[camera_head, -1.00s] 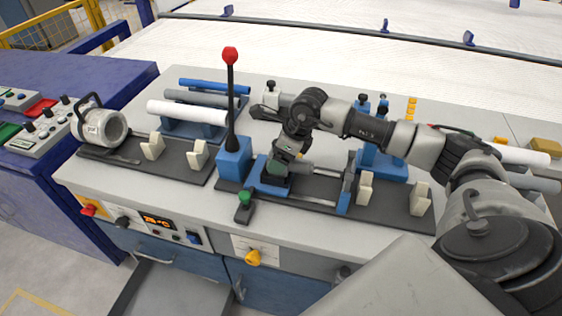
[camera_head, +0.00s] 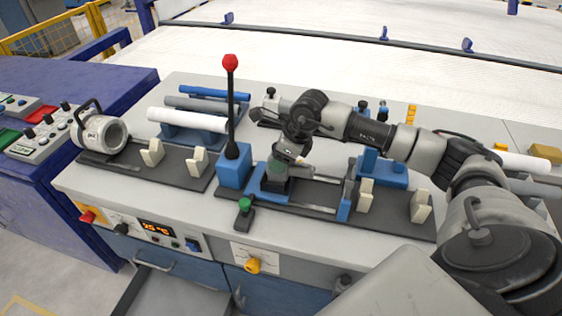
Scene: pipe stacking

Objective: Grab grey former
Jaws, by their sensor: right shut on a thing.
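My right gripper (camera_head: 281,168) points down at the blue and black fixture just right of the red-knobbed lever. It is shut on a small grey piece, seemingly the grey former (camera_head: 302,173), of which only a part shows beside the fingers. The fingertips are small and partly hidden, so I cannot tell whether the former is clear of the fixture. My left gripper is not in view.
The upright lever (camera_head: 231,110) on a blue block stands close left of the gripper. White, grey and blue pipes (camera_head: 190,118) lie on a rack behind left. Cream holders (camera_head: 420,206) stand at right, and a grey round clamp (camera_head: 103,132) at far left.

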